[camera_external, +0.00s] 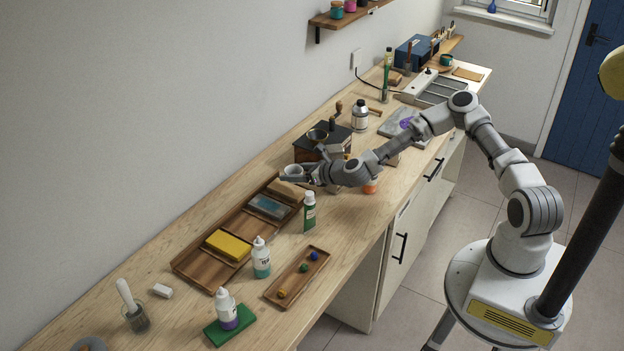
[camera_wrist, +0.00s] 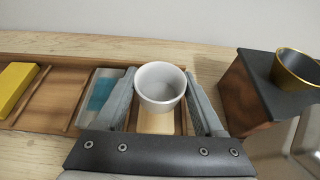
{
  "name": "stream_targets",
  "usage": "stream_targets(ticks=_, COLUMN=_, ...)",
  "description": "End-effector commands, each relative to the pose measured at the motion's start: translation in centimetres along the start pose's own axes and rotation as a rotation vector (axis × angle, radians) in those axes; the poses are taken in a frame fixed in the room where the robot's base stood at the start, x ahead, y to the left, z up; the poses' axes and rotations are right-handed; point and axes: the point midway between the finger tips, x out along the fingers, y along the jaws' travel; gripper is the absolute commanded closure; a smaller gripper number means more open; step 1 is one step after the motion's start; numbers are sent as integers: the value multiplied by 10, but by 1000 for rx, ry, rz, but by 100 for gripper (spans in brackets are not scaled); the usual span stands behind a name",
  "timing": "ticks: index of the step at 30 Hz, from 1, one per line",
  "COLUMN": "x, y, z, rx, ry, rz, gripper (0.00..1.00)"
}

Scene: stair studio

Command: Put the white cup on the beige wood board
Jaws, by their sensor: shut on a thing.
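The white cup (camera_external: 292,171) is upright between the fingers of my gripper (camera_external: 297,179), which is shut on it. In the wrist view the white cup (camera_wrist: 160,84) sits between both fingers of my gripper (camera_wrist: 161,98) and looks empty. A beige wood board (camera_external: 287,190) lies in the far end of the brown compartment tray, just below and in front of the cup in the outside view. In the wrist view the beige wood board (camera_wrist: 156,123) shows below the cup, partly hidden by it and my gripper. The cup appears held above it; the exact gap is unclear.
The brown tray (camera_external: 190,268) also holds a yellow block (camera_external: 229,244) and a blue-grey piece (camera_external: 270,206). A dark box with a metal bowl (camera_wrist: 298,66) stands close to the right of my gripper. A green bottle (camera_external: 309,212) stands in front of the tray.

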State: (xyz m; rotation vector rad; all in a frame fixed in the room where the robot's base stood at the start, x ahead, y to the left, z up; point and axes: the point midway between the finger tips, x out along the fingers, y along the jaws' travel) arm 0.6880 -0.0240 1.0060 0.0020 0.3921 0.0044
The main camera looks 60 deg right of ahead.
Motion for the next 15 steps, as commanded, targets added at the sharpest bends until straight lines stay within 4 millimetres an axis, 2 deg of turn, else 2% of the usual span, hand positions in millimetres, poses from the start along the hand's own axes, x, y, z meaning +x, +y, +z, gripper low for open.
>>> stream_targets(ticks=5, x=5, y=-1, z=-12, rx=1, ry=1, rz=-1, gripper=86)
stream_targets(ticks=12, x=17, y=0, z=-41, rx=1, ry=2, rz=-1, gripper=86)
stream_targets(ticks=15, x=18, y=0, z=-42, rx=-1, ry=-1, rz=0, gripper=86)
